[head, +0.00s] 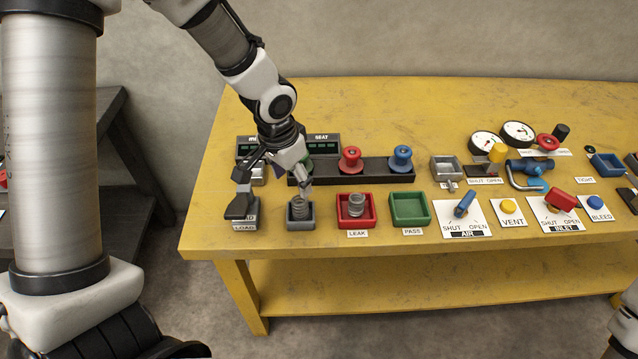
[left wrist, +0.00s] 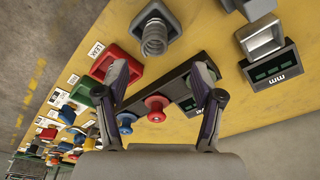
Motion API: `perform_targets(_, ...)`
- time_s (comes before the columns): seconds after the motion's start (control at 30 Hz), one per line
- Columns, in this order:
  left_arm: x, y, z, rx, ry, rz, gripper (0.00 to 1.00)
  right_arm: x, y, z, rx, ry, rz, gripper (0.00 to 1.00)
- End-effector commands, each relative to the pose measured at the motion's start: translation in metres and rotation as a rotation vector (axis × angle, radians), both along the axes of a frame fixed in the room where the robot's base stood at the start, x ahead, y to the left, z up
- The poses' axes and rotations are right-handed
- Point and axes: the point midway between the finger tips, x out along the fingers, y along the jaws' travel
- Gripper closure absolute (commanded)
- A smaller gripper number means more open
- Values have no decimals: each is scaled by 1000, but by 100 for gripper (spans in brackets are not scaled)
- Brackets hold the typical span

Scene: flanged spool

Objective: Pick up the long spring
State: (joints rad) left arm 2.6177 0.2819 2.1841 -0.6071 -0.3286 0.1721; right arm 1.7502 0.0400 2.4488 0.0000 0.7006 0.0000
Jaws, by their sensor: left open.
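A grey coiled spring (head: 299,206) stands upright in a small dark grey box near the table's front left. A shorter-looking spring (head: 356,204) stands in the red tray (head: 371,221); which is the long one is judged by look only. My left gripper (head: 272,199) is open and empty, its fingers spread above the front left table area, one finger beside the grey box. In the left wrist view the grey spring (left wrist: 154,38) stands beyond the open fingers (left wrist: 160,85), not between them. My right gripper is out of view.
A dark rack (head: 340,172) with red and blue spools lies behind the trays. A green tray (head: 410,209) stands right of the red tray. Valves, gauges and labelled switches crowd the table's right side. The yellow table's back strip is clear.

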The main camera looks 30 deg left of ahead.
Motion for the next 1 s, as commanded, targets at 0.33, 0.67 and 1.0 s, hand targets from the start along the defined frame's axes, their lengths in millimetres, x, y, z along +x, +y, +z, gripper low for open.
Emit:
perform_targets(0.33, 3, -4, -38, 2, 5, -2, 33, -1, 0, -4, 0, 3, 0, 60)
perform_targets(0.67, 8, -10, -78, -1, 1, -1, 33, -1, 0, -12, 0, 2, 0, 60)
perform_targets(1.0, 8, -10, -78, -1, 1, 0, 98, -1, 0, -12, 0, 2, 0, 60)
